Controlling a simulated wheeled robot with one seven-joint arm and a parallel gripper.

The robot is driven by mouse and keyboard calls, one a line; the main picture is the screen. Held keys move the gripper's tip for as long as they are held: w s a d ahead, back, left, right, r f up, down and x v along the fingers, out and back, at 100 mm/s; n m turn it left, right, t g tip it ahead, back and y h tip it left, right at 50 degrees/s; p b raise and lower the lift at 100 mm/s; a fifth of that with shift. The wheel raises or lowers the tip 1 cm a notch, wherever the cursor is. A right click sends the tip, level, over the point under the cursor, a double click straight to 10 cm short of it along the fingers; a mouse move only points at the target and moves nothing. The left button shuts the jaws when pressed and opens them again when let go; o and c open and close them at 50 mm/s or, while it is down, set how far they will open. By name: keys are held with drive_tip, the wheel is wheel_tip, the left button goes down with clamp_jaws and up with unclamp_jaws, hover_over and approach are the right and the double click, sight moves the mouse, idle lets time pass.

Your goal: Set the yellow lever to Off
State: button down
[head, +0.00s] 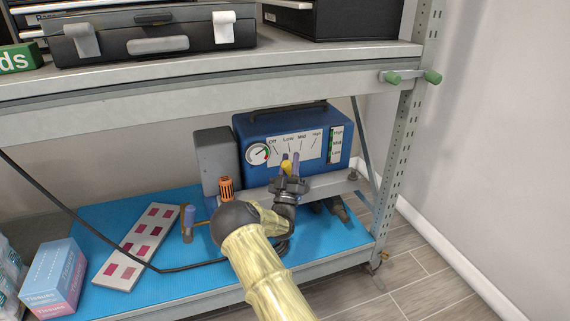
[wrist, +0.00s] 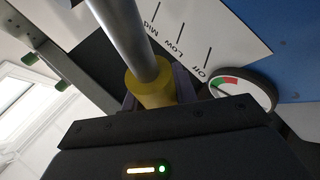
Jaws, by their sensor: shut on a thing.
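The blue box (head: 248,133) stands on the lower shelf, with a white panel marked Off, Low, Mid and High (head: 295,146). The yellow lever (head: 286,167) is in front of the panel, partly hidden by my gripper (head: 291,164). In the wrist view, the lever's yellow grip (wrist: 153,86) sits between the fingers of my gripper (wrist: 156,92), which is shut on it. Its silver rod (wrist: 125,35) runs up and left. The Off, Low and Mid marks show beside it; I cannot tell which mark it points to.
A round gauge (head: 257,153) is left of the panel. A grey block (head: 215,160) and an orange knob (head: 226,187) stand left of my gripper. The upper shelf edge (head: 200,88) is above, and a rack post (head: 398,165) is to the right. A black cable crosses the blue mat (head: 100,215).

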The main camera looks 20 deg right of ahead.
drive_tip(key=shift+f, duration=0.3)
drive_tip(key=c, duration=1.2)
unclamp_jaws()
drive_tip(key=shift+a, duration=0.1)
drive_tip(key=shift+o, duration=0.5)
drive_tip(key=shift+r, duration=0.15)
drive_tip(key=p+v, duration=0.4)
drive_tip(key=v, duration=1.3)
drive_tip(key=shift+s, duration=0.2)
drive_tip(key=shift+s, duration=0.1)
